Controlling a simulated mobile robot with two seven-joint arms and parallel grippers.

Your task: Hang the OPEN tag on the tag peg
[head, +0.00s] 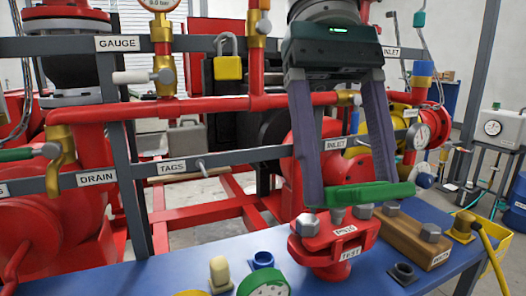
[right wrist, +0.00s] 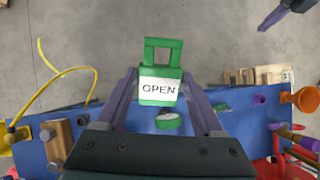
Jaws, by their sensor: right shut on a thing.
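The OPEN tag (head: 358,195) is green and held flat between the two purple fingertips of my right gripper (head: 357,190), seen nearly edge-on in the head view. In the right wrist view the OPEN tag (right wrist: 158,90) shows its white label facing the camera and a green loop at its top. The tag peg (head: 201,168) is a short metal pin on the grey rail beside the TAGS label (head: 172,167), left of the gripper and apart from the tag. A purple finger-like part, apparently of my left gripper (right wrist: 288,12), shows at the right wrist view's top right corner.
A red fixture with bolts (head: 333,240) stands on the blue bench (head: 190,270) just below the tag. A brown bolted block (head: 405,238) is to its right. A yellow padlock (head: 228,67) hangs on the upper rail. A red pipe (head: 200,107) runs between the rails.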

